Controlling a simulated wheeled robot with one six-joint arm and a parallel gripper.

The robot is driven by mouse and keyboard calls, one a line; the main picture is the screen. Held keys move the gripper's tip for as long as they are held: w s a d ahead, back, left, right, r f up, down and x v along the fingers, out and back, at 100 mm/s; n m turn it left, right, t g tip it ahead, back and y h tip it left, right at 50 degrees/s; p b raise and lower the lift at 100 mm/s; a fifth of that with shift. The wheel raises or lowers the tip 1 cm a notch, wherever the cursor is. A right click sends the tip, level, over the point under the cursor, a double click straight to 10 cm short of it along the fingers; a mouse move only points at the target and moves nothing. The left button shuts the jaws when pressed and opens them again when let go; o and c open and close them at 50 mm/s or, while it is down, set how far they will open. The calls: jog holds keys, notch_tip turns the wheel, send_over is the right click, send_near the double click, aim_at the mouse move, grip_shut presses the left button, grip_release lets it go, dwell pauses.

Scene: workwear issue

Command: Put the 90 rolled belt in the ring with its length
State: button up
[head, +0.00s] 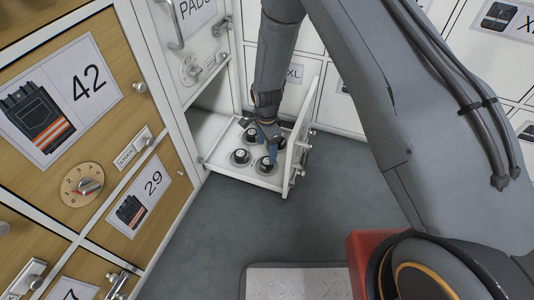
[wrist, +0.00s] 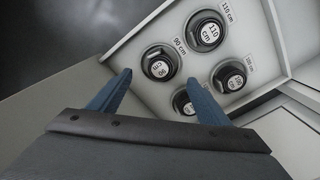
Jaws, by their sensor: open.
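The 90 rolled belt (wrist: 158,66) is a dark coil with a white "90 cm" top. In the wrist view it sits in a round ring beside a "90 cm" label (wrist: 179,46). It appears upright and seated, though its lower side is partly hidden. My gripper (wrist: 158,77) is open, its blue fingers apart on either side of the belt in the picture, with nothing held. I cannot tell contact or height. In the head view my gripper (head: 267,137) is over the rolled belts in the low white compartment (head: 220,165); which one is the 90 is unclear there.
Beside it stand the 110 belt (wrist: 208,32), a belt by the "100 cm" label (wrist: 231,78), and another (wrist: 186,102) partly behind a finger. Wooden lockers (head: 150,165) stand left; grey floor (head: 235,225) in front is clear.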

jog(key=s+a+r+n+p, duration=0.1)
jog(key=s+a+r+n, duration=0.2)
jog(key=r, duration=0.7)
jog(key=s+r+n, duration=0.3)
jog(key=s+r, duration=0.2)
jog(key=r, duration=0.5)
jog(key=s+a+r+n+p, duration=0.1)
jog(key=s+a+r+n, duration=0.15)
jog(key=r, duration=0.75)
jog(key=s+d+r+n, duration=0.1)
jog(key=s+r+n, duration=0.2)
jog(key=s, duration=0.4)
jog(key=s+d+r+n+y, duration=0.1)
jog(key=s+r+n, duration=0.3)
jog(key=s, duration=0.4)
jog(key=s+d+r+n+y, duration=0.1)
jog(key=s+d+r+n, duration=0.2)
jog(key=s+r, duration=0.3)
jog(key=shift+s+n, duration=0.35)
jog(key=shift+s, duration=0.35)
jog(key=shift+r, duration=0.2)
